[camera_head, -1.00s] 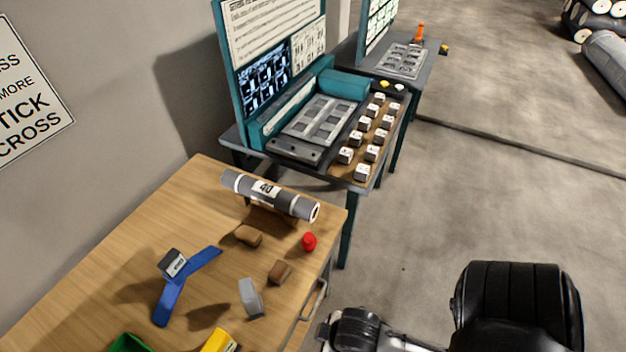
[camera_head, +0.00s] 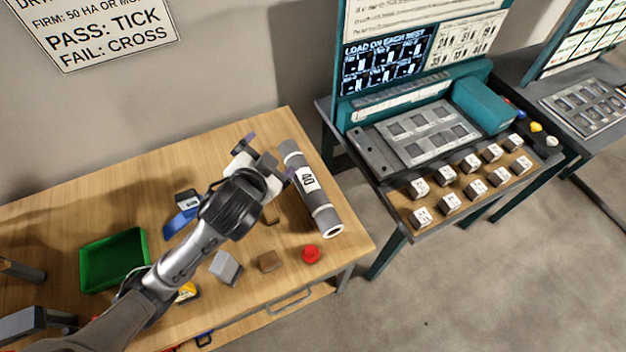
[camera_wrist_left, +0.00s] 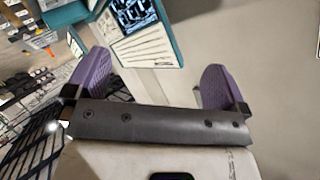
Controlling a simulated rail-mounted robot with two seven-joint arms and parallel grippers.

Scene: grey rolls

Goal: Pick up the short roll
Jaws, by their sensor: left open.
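A grey roll (camera_head: 311,187) with a white label reading 40 and dark bands lies on the wooden table near its right end. It is tilted across the picture, its near end facing the front edge. My left gripper (camera_head: 270,157) is open and empty, with purple fingertips, just left of the roll's upper half. It looks apart from the roll, though its height above the table is hard to judge. In the left wrist view, the open fingers (camera_wrist_left: 155,80) have nothing between them, and the roll does not show.
On the wooden table (camera_head: 95,190) are a green tray (camera_head: 112,258), a red knob (camera_head: 311,254), a brown block (camera_head: 269,261), a grey block (camera_head: 225,267) and a blue piece (camera_head: 180,222). A teal station (camera_head: 430,125) with white cubes stands to the right.

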